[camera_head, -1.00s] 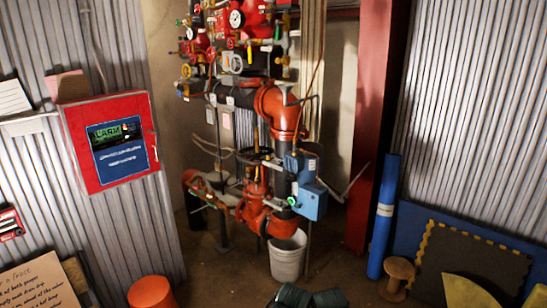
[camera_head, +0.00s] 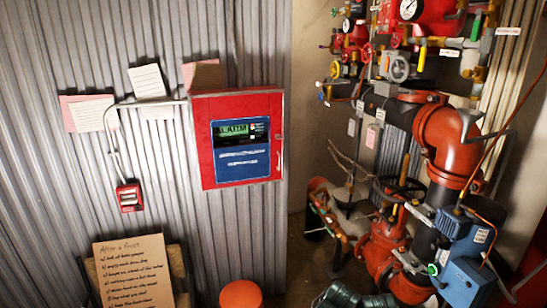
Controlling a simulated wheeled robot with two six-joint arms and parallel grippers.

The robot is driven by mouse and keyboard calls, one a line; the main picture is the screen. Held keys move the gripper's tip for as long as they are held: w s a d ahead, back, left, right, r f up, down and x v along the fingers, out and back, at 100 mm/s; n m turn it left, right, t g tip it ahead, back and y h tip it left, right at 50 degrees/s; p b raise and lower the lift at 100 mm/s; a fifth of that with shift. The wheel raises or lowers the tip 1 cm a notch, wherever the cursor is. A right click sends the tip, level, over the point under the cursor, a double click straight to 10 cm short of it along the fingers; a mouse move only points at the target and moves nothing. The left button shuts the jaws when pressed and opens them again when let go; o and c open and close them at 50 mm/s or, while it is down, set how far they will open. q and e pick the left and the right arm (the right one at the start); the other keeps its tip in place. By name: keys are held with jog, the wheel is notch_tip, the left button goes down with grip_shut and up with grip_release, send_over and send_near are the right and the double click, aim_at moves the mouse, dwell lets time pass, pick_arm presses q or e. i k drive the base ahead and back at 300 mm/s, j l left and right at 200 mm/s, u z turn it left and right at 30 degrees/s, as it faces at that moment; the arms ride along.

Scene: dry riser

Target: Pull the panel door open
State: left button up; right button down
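The panel door is the front of a red alarm panel (camera_head: 203,140) on the corrugated metal wall, left of centre in the head view. It carries a blue label and a dark display reading ALARM. The door looks shut, with a small latch or handle (camera_head: 278,136) at its right edge. Neither of my grippers shows in the head view, so nothing of mine is seen touching the panel.
Red and black pipework with valves and gauges (camera_head: 445,145) stands to the right. A blue box (camera_head: 465,245) is mounted on it. A small red call point (camera_head: 129,197), a handwritten board (camera_head: 135,272) and an orange stool or bucket (camera_head: 241,295) are at lower left.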

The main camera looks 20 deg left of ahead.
aim_at(239, 165)
jog(key=i+j+z, duration=0.35)
jog(key=i+j, duration=0.4)
jog(key=i, duration=0.05)
